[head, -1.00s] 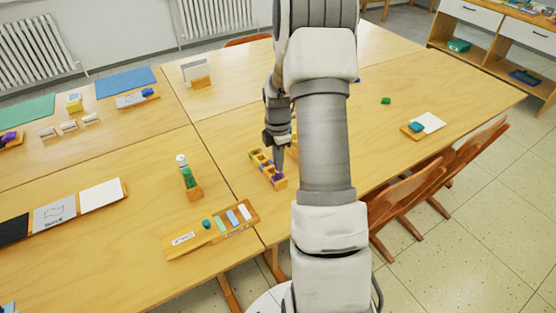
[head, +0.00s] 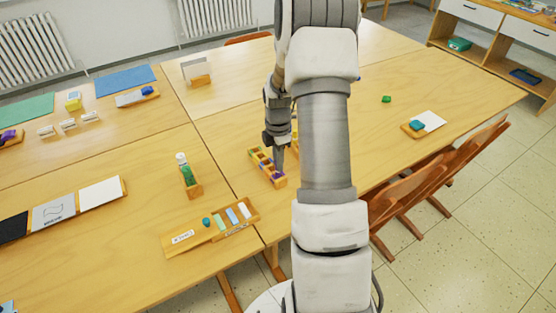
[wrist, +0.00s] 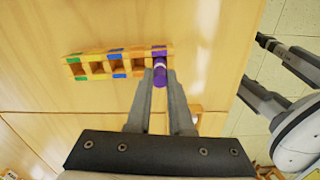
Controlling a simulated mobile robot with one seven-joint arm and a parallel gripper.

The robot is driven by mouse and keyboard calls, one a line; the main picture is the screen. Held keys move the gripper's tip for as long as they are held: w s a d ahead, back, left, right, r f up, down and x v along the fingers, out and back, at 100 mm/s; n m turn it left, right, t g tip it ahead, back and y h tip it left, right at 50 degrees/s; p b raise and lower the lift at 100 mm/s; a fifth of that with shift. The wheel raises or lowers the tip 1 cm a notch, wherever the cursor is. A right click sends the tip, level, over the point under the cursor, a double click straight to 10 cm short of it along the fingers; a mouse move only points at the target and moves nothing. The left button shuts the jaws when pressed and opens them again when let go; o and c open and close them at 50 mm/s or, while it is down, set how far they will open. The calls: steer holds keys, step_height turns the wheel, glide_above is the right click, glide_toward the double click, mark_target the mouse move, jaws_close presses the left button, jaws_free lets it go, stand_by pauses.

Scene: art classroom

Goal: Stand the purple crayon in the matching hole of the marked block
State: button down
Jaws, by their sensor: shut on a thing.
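The marked block (wrist: 93,67) is a wooden row of square holes with green, yellow, blue, orange and purple marks. It lies on the table, also in the head view (head: 256,156). My gripper (wrist: 160,86) is shut on the purple crayon (wrist: 160,75), which has a pale band near one end. The crayon is at the block's purple-marked end, over or at that hole. I cannot tell whether its lower end is inside the hole. In the head view my gripper (head: 278,162) points down at the block's near end, and the crayon is hard to make out.
A wooden tray (head: 176,246) with several coloured pieces lies nearer, to the left. A wooden holder with a green bottle (head: 187,174) stands left of the block. A small green piece (head: 386,99) lies to the right. Table space around the block is mostly clear.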

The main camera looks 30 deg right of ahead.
stand_by(0.3)
steer(key=c, duration=0.7)
jaws_free()
steer(key=shift+c, duration=0.2)
steer(key=shift+o, duration=0.3)
steer(key=shift+o, duration=0.9)
steer(key=shift+r+p, duration=2.2)
steer(key=shift+r, duration=0.75)
